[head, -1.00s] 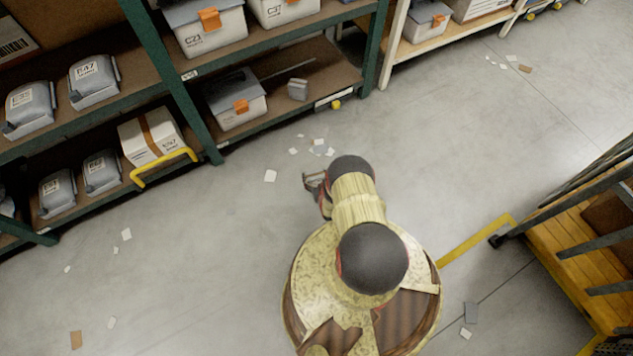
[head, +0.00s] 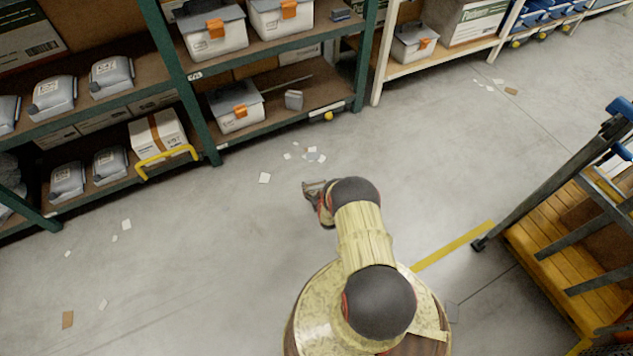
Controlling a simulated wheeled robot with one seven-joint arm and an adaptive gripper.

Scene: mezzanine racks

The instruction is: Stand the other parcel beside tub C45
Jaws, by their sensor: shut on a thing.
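My gripper (head: 315,190) is at the end of my arm, over open floor in front of the racks. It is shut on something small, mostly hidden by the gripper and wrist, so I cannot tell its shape. A grey tub with an orange clasp (head: 237,108) stands on the lower shelf of the green rack. A small grey block (head: 293,99) stands to its right, apart from it. Two more such tubs, a left one (head: 213,36) and a right one (head: 282,17), stand on the shelf above. The tub labels are too small to read surely, so I cannot tell which is C45.
Grey labelled containers (head: 111,77) and a taped carton (head: 157,137) fill the left bay, with a yellow rail (head: 167,159) in front. The lower shelf (head: 326,94) is bare right of the grey block. A yellow wooden cart (head: 545,240) stands right. Paper scraps litter the floor.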

